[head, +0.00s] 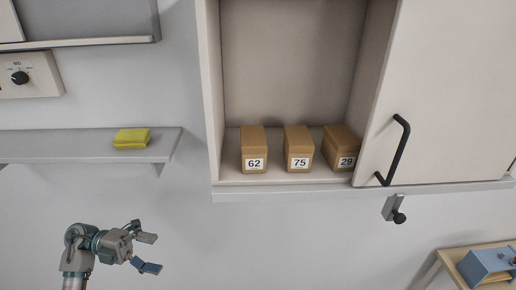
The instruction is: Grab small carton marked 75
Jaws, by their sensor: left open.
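The small carton marked 75 (299,148) stands upright on the floor of the open cabinet (230,178). It is brown with a white number label on its front, between the carton marked 62 (253,147) on its left and the carton marked 29 (342,148) on its right. There are gaps on both sides of it. My left gripper (151,253) is open and empty, low at the left, below and to the left of the cabinet and apart from all cartons. My right gripper is not in view.
A white door with a black handle (399,150) covers the cabinet's right part, close beside the carton marked 29. A grey shelf (60,147) holds a folded yellow cloth (132,138) above my left gripper. A blue box (488,265) sits at lower right.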

